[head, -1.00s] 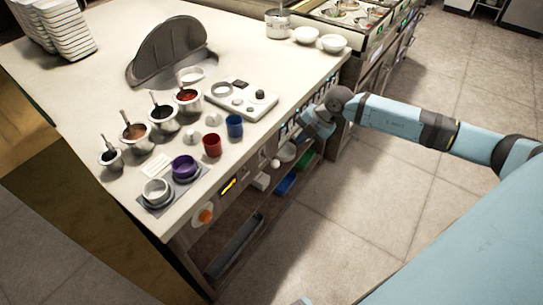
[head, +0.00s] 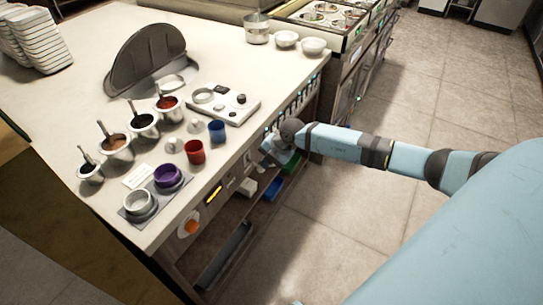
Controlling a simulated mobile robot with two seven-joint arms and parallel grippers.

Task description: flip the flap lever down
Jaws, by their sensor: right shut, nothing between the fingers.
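My right gripper (head: 269,148) is at the counter's front face, below the top edge and right of the blue cup (head: 217,131). It is small and partly merged with the wrist; it holds nothing I can see. A yellow bar (head: 214,193) sits in a dark slot on the front panel, left of and nearer than the gripper. I cannot tell for certain whether this bar is the flap lever. An orange round knob (head: 190,226) is further left on the same panel. My left gripper is not in view.
The countertop (head: 243,68) carries sauce pots (head: 116,147), a red cup (head: 195,151), a purple bowl (head: 168,178) and a white control box (head: 233,103). A row of small switches lines the front edge at right. A lower shelf holds bins (head: 272,189). The floor at right is clear.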

